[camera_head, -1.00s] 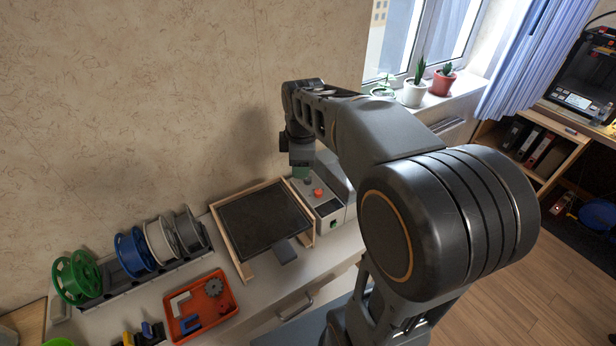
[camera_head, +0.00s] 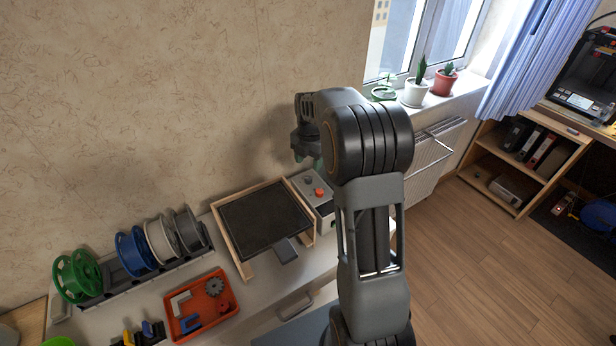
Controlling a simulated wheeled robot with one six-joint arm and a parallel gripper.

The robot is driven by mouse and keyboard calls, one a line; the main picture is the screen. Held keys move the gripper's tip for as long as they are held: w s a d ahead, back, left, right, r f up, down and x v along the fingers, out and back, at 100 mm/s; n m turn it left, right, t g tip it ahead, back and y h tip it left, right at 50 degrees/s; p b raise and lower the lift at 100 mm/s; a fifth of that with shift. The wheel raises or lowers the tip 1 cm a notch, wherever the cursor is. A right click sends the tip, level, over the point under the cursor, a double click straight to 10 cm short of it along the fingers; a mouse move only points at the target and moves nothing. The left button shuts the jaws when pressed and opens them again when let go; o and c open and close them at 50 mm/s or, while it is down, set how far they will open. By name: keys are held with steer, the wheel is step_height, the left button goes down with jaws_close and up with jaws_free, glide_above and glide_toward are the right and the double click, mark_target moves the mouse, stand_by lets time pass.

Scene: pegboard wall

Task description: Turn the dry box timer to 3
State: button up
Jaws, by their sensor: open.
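The dry box (camera_head: 298,180) is a pale box on the bench, right of the black tray, partly hidden by my arm. Its top shows a grey knob (camera_head: 308,180) and an orange-red knob (camera_head: 319,192). I cannot tell which is the timer or read any marks.
A black plate in a wooden frame (camera_head: 230,244) lies left of the box. Several spools (camera_head: 130,251) and an orange tray (camera_head: 216,312) are farther left. Potted plants (camera_head: 414,91) stand on the windowsill. The wall is close behind.

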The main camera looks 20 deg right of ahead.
mark_target(308, 178)
steer(key=shift+f, duration=3.55)
steer(key=c, duration=0.9)
